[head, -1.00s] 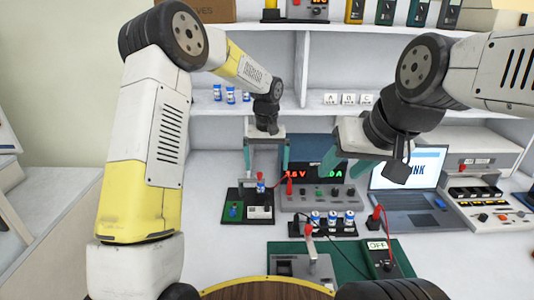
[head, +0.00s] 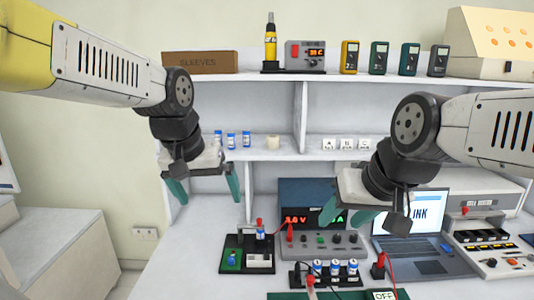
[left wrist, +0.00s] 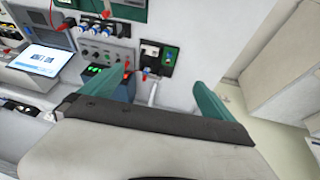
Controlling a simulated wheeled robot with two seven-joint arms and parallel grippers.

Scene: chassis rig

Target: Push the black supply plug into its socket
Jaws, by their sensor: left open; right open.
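The bench power supply (head: 313,212) stands at the back of the bench with a lit red display and a row of sockets and knobs. A red plug (head: 290,233) sits at its left front. I cannot make out the black supply plug or its socket for certain. My left gripper (head: 205,188) is open and empty, raised left of the supply; its two green fingers also show in the left wrist view (left wrist: 160,90).
A small board (head: 246,255) with a red-topped part lies left of the supply. A battery holder (head: 329,275) with several cells sits in front. A laptop (head: 413,225) stands right. Shelves (head: 270,153) rise behind. The bench's left part is bare.

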